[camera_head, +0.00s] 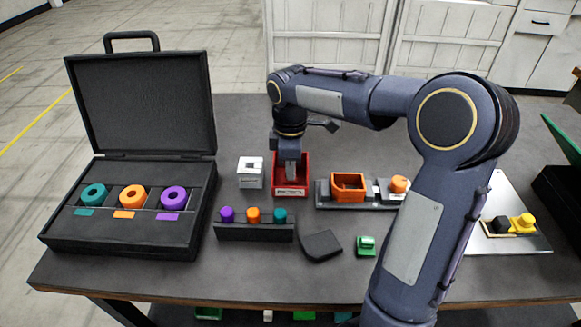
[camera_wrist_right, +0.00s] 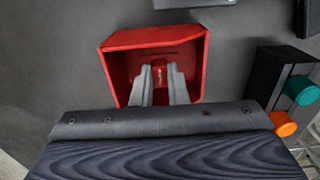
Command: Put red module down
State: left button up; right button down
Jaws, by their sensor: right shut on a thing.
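The red module (camera_head: 305,172) is an open-topped red box with a pale label on its front. It is at the middle of the table, between a silver block and a black fixture. My right gripper (camera_head: 291,178) points down into it and is shut on a part inside. In the right wrist view, both fingers (camera_wrist_right: 161,72) reach into the red module (camera_wrist_right: 150,39) and close on a small red piece between them. The box looks upright. I cannot tell whether its bottom touches the table. My left gripper is not in view.
A silver block (camera_head: 250,172) stands close on the left. A black fixture (camera_head: 328,203) with an orange module (camera_head: 348,186) is on the right. In front are a black rack (camera_head: 254,232) with colored knobs, a dark pad (camera_head: 321,246) and a green piece (camera_head: 366,245). An open case (camera_head: 60,240) is far left.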

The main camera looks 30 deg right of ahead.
jog(key=shift+f, duration=0.2)
jog(key=shift+f, duration=0.1)
jog(key=c, duration=1.4)
grip_release()
jog(key=shift+c, duration=0.2)
